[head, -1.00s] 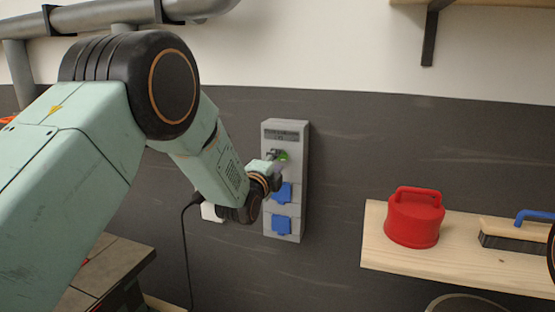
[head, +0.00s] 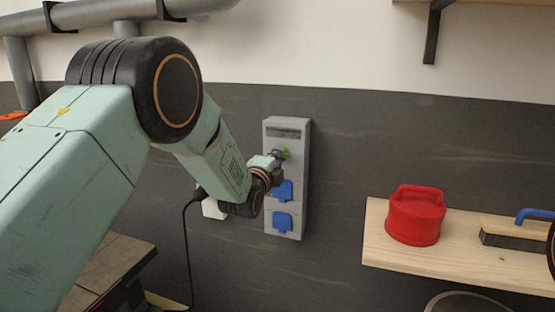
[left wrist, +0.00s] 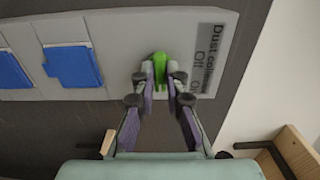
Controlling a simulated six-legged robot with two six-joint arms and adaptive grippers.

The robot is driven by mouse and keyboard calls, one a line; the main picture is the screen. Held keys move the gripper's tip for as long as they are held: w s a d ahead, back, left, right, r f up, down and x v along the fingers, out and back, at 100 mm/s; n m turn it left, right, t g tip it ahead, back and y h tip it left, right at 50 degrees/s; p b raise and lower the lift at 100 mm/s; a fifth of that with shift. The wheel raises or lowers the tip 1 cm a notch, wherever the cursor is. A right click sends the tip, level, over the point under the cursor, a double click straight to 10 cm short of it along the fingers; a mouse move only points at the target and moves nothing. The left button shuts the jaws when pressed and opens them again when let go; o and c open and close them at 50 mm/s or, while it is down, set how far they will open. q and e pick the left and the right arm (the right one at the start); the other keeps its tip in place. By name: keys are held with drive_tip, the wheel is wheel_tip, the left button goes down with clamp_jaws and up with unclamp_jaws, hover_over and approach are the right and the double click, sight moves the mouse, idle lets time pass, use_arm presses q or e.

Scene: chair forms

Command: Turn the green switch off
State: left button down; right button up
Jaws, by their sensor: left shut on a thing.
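The green switch (head: 286,154) sits on the upper part of a grey wall box (head: 298,185), below a dark label. In the left wrist view the green switch (left wrist: 160,68) shows between the fingertips of my left gripper (left wrist: 160,82), which is shut on it. In the head view my left gripper (head: 277,157) reaches the box from the left and partly hides the switch. My right gripper is not in view.
Two blue socket covers (head: 283,222) are on the box below the switch. A wooden shelf (head: 385,252) at right holds a red lidded container (head: 415,217) and a brush (head: 515,236). Grey pipes run along the upper left.

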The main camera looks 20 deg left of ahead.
use_arm(q)
drive_tip(key=shift+d, duration=0.1)
idle(0.3)
drive_tip(key=n+b, duration=0.6)
drive_tip(key=n, duration=1.2)
drive_tip(key=shift+r, duration=0.3)
idle(0.4)
drive_tip(key=c, duration=1.7)
unclamp_jaws()
drive_tip(key=o, duration=0.3)
drive_tip(key=shift+f, duration=0.2)
